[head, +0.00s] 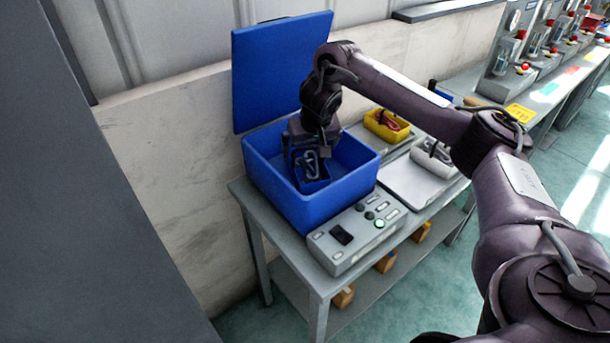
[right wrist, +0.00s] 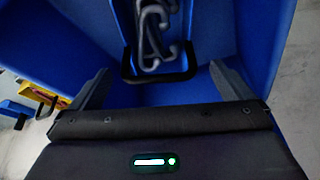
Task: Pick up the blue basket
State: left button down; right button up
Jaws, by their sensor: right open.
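The blue basket (head: 312,184) is small and sits inside a large open blue box (head: 300,213). Grey metal hooks or clips (head: 310,163) lie in it. My right gripper (head: 316,150) reaches down into the box from above, at the basket, and partly hides it. In the right wrist view, the basket (right wrist: 126,30) shows at the top with a dark handle bar (right wrist: 160,78). The two fingers of my right gripper (right wrist: 160,84) stand apart, one on either side of the handle, with nothing visibly clamped. My left gripper is not in view.
The box's lid (head: 280,70) stands up behind. A control panel (head: 355,235) with buttons sits in front on the grey table. A yellow bin (head: 387,125) and a white tray (head: 415,182) are to the right. A wall stands close behind.

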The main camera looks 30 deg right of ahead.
aim_at(307, 165)
jog(key=shift+w+f, duration=0.1)
jog(key=shift+f, duration=0.55)
jog(key=shift+d+f, duration=0.15)
jog(key=shift+f, duration=0.05)
jog(key=x, duration=0.4)
jog(key=shift+w+f+p, duration=0.1)
jog(key=shift+f+p, duration=0.25)
jog(key=shift+p, duration=0.05)
jog(key=shift+c, duration=1)
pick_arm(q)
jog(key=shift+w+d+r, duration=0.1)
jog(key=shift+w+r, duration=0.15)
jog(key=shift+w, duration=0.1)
pick_arm(e)
jog(key=shift+r, duration=0.1)
jog(key=c, duration=1.3)
jog(key=shift+o, duration=0.2)
jog(key=shift+r, duration=0.1)
